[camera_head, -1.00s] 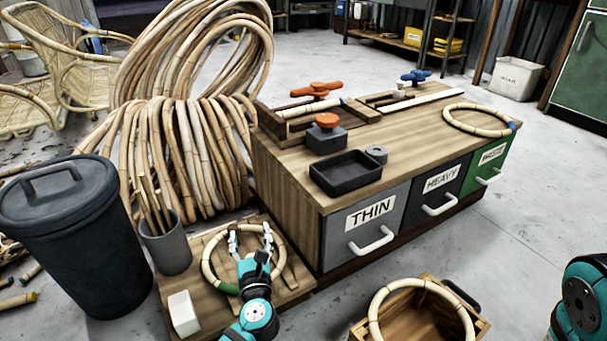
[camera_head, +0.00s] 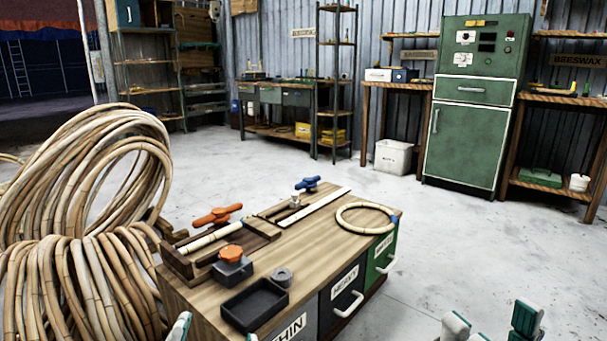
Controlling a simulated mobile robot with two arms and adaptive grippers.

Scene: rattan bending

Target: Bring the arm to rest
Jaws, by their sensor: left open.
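My left gripper (camera_head: 214,332) shows only at the bottom edge, in front of the workbench's near end. Its two pale fingertips stand well apart, so it is open, and nothing shows between them. The rest of the left arm is out of frame. Teal and white parts of my right arm rise from the bottom edge at the right, over the floor; their gripper's opening is unclear. The wooden workbench (camera_head: 222,275) stands beyond, and a rattan ring (camera_head: 343,222) with a blue band lies on its far right end.
On the bench are a black tray (camera_head: 254,304), an orange-knobbed block (camera_head: 232,265), a grey roll (camera_head: 281,277) and clamps. Rattan coils (camera_head: 75,275) crowd the left. A green cabinet (camera_head: 470,145) and white bin (camera_head: 393,157) stand at the back. The floor at right is clear.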

